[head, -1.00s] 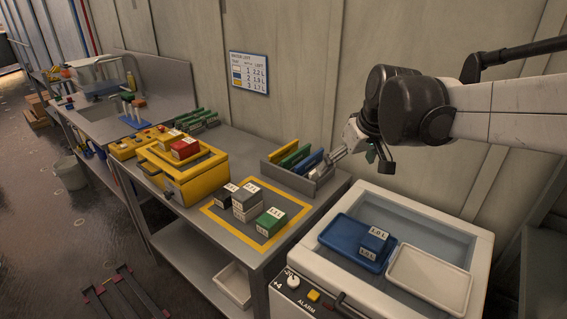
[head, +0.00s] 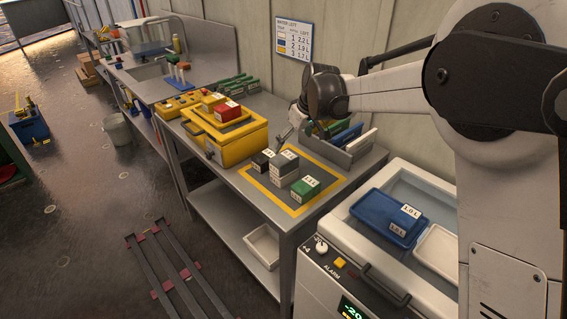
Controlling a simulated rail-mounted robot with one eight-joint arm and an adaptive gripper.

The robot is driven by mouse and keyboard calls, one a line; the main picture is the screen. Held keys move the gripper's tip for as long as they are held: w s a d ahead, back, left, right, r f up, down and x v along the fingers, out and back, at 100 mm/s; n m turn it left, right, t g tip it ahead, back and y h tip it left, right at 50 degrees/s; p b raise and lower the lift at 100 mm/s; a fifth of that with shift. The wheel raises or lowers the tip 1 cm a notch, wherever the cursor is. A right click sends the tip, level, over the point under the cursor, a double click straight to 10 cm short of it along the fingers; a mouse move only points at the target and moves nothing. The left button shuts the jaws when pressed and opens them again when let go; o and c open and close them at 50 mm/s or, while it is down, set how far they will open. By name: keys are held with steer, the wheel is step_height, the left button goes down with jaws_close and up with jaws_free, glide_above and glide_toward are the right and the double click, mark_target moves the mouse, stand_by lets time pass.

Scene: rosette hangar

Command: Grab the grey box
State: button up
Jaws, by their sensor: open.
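A grey box (head: 285,161) with a white label sits on top of a paler box (head: 282,182) on the mat with a yellow border (head: 265,193). A black box (head: 262,161) stands to its left and a green box (head: 305,188) to its right. My gripper (head: 290,136) is open, small and partly hidden by my wrist. It appears above and behind the grey box, apart from it, near the rack. Nothing shows between its fingers.
A grey rack (head: 352,156) with coloured upright plates stands behind the mat. A yellow case (head: 226,143) with boxes on top stands at left. A white cooler (head: 343,218) with a blue tray (head: 389,217) stands at right. The mat's front is bare.

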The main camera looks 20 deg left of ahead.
mark_target(285, 158)
steer(key=p+x, duration=0.1)
steer(key=x, duration=1)
steer(key=shift+w+f, duration=0.25)
steer(key=shift+f, duration=0.1)
steer(key=c, duration=1.3)
